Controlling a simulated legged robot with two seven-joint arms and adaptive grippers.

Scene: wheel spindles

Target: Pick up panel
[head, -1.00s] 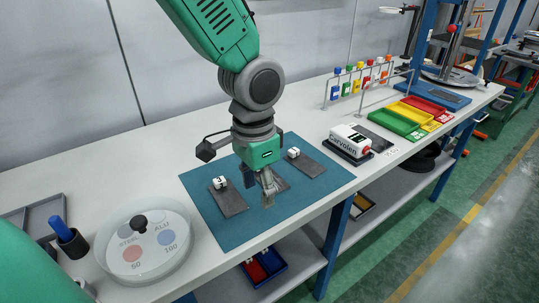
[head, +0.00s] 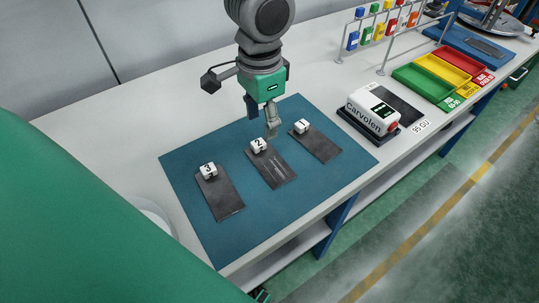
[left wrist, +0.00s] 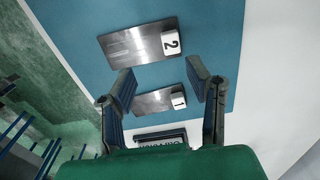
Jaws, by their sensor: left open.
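Three dark flat panels lie on a blue mat (head: 178,178), each with a white numbered block at its far end. Panel 3 (head: 226,201) is at the left, panel 2 (head: 281,172) in the middle and panel 1 (head: 323,148) at the right. My left gripper (head: 261,132) is open and empty above the mat, near the number 2 block (head: 259,146). In the left wrist view, panel 1 (left wrist: 152,102) shows between the open fingers (left wrist: 163,90), and panel 2 (left wrist: 131,46) lies beyond them. My right gripper is not in view.
A white Carvolen device (head: 373,109) stands right of the mat. Green, yellow and red trays (head: 420,85) and a rack with coloured tags (head: 382,30) stand farther right. The white table's front edge runs close to the mat.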

